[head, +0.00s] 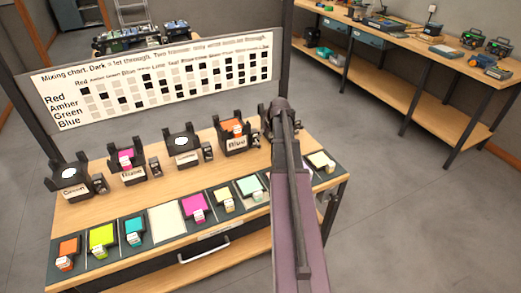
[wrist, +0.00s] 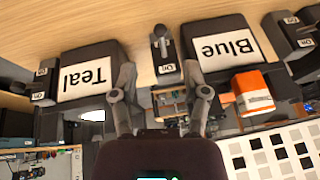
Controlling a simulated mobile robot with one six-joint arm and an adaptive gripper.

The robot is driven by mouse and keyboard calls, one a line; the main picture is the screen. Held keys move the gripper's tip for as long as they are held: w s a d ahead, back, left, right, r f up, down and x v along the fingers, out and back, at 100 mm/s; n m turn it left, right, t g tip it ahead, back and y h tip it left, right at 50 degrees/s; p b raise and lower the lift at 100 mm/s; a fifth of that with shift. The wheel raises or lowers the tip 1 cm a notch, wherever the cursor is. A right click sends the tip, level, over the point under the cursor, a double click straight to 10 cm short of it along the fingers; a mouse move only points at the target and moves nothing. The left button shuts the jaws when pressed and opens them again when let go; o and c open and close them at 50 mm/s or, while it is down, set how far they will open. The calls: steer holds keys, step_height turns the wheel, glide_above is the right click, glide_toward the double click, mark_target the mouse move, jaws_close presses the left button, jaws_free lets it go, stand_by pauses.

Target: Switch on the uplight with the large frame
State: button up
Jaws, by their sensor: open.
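Several black uplights stand in a row on the table, each with a small switch box at its right. The Blue uplight (head: 236,143) holds an orange frame (head: 238,129), also seen in the wrist view (wrist: 252,92). The second uplight (head: 127,174) holds a magenta frame (head: 125,157). I cannot tell which frame is larger. My gripper (head: 280,106) is over the right end of the row, hiding most of the Teal uplight (wrist: 88,75). In the upside-down wrist view, my gripper (wrist: 160,92) is open and empty, its fingers on either side of the switch box (wrist: 166,66) between Teal and Blue.
Loose colored frames lie on dark pads along the table front, such as magenta (head: 197,207) and orange (head: 66,252). A mixing chart board (head: 150,85) stands behind the row. A workbench (head: 400,50) with tools is at the back right. Open floor lies right of the table.

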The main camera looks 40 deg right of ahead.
mark_target(259, 147)
steer(key=shift+b+x, duration=3.5)
steer(key=shift+x, duration=0.65)
jaws_close()
